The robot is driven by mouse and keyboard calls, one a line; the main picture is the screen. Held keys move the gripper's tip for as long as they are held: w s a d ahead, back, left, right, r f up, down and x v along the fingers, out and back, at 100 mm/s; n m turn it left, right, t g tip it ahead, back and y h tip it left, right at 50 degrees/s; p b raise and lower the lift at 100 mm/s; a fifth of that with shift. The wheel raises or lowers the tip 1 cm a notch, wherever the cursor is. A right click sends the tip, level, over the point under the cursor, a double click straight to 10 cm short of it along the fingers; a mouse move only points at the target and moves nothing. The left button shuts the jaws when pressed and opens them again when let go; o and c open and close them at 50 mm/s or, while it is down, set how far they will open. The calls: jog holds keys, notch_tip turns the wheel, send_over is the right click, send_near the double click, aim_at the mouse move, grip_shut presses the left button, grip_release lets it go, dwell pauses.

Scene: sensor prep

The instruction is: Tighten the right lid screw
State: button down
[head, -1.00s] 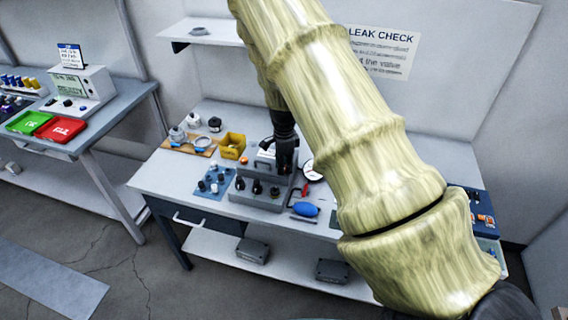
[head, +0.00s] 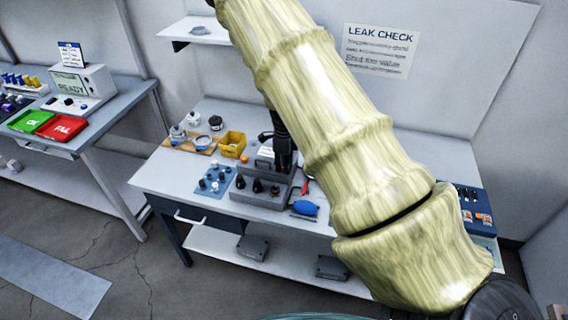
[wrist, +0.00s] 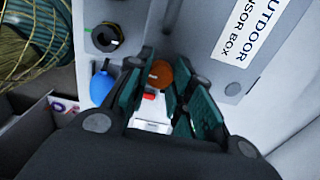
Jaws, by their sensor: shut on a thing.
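The grey sensor box (wrist: 205,55) with its white "OUTDOOR" label fills the upper right of the wrist view. In the head view, the box (head: 265,153) stands on the bench, partly covered by my gripper (head: 283,165). In the wrist view my gripper (wrist: 165,85) has its teal and black fingers closed around a round orange-brown head, which looks like the right lid screw (wrist: 158,74). Its lower part is hidden by the fingers. A similar orange piece (head: 244,160) shows at the box's left side. I cannot tell how far the gripped screw is seated.
A blue bulb (head: 305,208) and a red-handled tool (head: 305,187) lie right of the grey fixture (head: 258,196). A yellow bin (head: 232,145) and a blue mat of small parts (head: 215,182) are to the left.

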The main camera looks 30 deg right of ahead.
jog(key=c, duration=1.2)
grip_release()
notch_tip(320, 180, up, 12)
jog(key=shift+f, duration=0.1)
